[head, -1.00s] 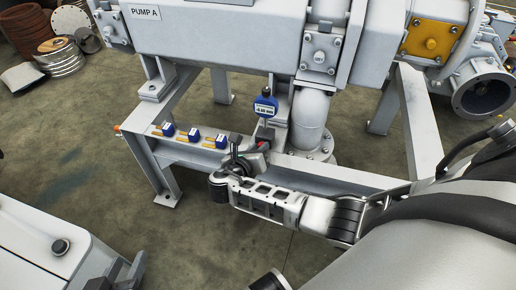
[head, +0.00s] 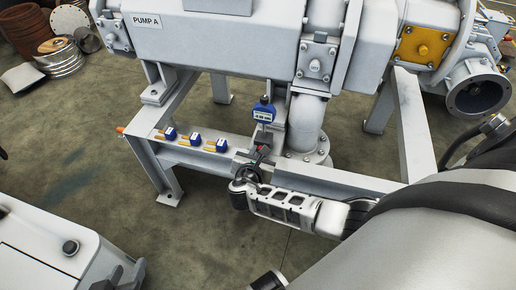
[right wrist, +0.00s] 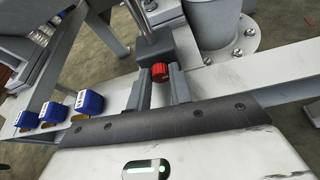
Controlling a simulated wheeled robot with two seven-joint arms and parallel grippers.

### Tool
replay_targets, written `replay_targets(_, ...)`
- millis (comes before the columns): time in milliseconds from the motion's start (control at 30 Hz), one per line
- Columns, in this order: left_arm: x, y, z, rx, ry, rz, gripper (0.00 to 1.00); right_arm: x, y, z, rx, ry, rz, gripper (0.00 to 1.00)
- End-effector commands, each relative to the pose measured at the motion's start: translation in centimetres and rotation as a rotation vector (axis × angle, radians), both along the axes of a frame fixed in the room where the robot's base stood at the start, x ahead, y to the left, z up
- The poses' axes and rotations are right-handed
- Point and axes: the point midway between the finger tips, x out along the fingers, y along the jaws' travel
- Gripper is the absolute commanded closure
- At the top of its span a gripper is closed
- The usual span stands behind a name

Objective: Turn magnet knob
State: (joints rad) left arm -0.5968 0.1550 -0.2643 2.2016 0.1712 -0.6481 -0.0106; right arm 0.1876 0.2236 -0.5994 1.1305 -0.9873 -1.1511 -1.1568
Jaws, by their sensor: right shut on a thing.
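The blue dial gauge (head: 263,110) stands on a post above a small magnetic base on the grey frame rail. The red magnet knob (right wrist: 160,72) shows on the base in the right wrist view. My right gripper (right wrist: 158,80) has one finger on each side of the knob and is shut on it. In the head view my right gripper (head: 260,155) is at the base below the gauge, its fingertips partly hidden. A small dark tip at the far left edge (head: 2,153) may be my left gripper; its jaws cannot be made out.
A pipe with a bolted flange (head: 305,125) rises close to the right of the gauge. The pump body (head: 240,45) overhangs behind.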

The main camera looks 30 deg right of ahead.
Motion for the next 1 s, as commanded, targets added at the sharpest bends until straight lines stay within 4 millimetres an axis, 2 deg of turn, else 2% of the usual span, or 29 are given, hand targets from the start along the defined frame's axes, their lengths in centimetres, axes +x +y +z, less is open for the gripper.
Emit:
replay_targets(300, -0.31, 0.16, -0.09, 0.003, 0.004, 0.004, 0.64, -0.10, -0.11, -0.04, 0.079, -0.094, 0.000, 1.00)
replay_targets(833, -0.13, 0.16, -0.02, 0.004, 0.002, 0.004, 0.64, -0.09, -0.11, -0.03, 0.094, -0.112, 0.000, 1.00)
replay_targets(867, -0.12, 0.16, -0.01, 0.003, 0.001, 0.004, 0.64, -0.09, -0.11, -0.03, 0.094, -0.112, 0.000, 0.71)
replay_targets(900, -0.10, 0.15, 0.00, 0.003, 0.001, 0.004, 0.64, -0.09, -0.11, -0.03, 0.094, -0.112, 0.000, 0.60)
replay_targets(1000, -0.10, 0.13, 0.01, 0.003, 0.001, 0.004, 0.64, -0.09, -0.11, -0.03, 0.094, -0.111, 0.000, 0.57)
